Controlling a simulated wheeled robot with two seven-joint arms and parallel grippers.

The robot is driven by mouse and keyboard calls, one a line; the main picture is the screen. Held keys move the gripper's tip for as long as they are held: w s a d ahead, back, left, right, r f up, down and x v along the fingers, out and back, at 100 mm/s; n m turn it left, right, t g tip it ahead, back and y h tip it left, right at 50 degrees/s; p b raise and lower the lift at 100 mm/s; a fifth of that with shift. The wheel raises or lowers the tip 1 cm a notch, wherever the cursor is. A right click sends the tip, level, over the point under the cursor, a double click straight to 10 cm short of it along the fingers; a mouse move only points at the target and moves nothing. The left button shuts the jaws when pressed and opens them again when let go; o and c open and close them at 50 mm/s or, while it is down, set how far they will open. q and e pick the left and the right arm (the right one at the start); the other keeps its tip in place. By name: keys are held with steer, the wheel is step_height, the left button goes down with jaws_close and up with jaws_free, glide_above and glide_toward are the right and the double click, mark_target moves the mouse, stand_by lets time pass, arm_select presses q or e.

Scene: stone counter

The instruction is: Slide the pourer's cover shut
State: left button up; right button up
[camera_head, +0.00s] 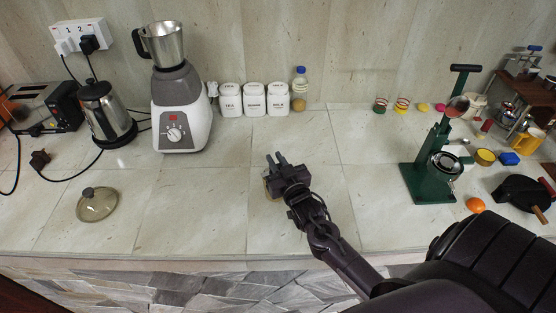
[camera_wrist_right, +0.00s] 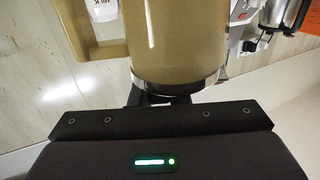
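The pourer seems to be a tan-gold cylinder with a bright metal rim, seen close up in the right wrist view (camera_wrist_right: 178,45). The cover cannot be made out. My left gripper is out of view.
A blender (camera_head: 180,110), a kettle (camera_head: 107,115) and white canisters (camera_head: 254,100) stand along the back. A glass lid (camera_head: 97,206) lies at left. A green press (camera_head: 430,178) and an orange (camera_head: 475,205) are at right. The counter around my right gripper is clear.

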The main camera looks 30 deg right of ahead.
steer(key=o, duration=0.5)
steer(key=shift+c, duration=0.2)
steer(key=shift+s, duration=0.2)
steer(key=s+a+b, duration=0.1)
steer(key=s+b, duration=0.1)
steer(key=s, duration=0.5)
steer(key=shift+s, duration=0.15)
steer(key=shift+a, duration=0.1)
